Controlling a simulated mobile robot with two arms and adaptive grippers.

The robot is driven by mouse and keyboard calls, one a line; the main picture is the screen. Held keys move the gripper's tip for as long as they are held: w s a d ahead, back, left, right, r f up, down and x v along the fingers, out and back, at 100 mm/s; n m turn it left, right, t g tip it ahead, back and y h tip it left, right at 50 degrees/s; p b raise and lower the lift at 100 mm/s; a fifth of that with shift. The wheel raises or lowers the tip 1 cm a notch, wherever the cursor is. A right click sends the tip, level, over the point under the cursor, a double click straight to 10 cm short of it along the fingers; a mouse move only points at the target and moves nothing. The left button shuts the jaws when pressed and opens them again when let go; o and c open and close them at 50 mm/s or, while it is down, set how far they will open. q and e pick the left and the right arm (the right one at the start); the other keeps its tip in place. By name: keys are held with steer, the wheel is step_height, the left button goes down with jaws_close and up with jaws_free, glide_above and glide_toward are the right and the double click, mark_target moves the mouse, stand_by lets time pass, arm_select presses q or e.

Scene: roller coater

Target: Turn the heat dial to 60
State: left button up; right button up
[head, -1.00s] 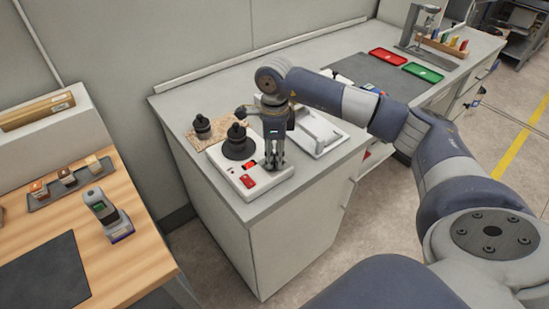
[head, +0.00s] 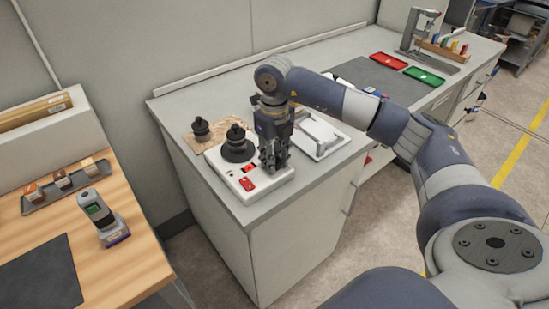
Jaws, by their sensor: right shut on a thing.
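A white heating unit (head: 242,192) stands at the near left corner of the grey bench. It carries a round black plate with a black knobbed piece (head: 238,145), a small red display (head: 252,168) and a red switch (head: 247,184). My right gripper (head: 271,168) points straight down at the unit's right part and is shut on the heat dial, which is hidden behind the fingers. The dial's setting cannot be read. My left gripper is not in view.
A second black piece (head: 201,128) stands on a brown board (head: 210,143) behind the unit. A white tray-like device (head: 322,138) lies right of the gripper. Red (head: 388,60) and green (head: 424,76) trays lie farther along. A wooden table (head: 140,250) is at left.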

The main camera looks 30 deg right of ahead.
steer(key=shift+m, duration=0.7)
steer(key=shift+r, duration=0.1)
steer(key=o, duration=1.1)
step_height(320, 180, up, 12)
steer(key=shift+f, duration=0.1)
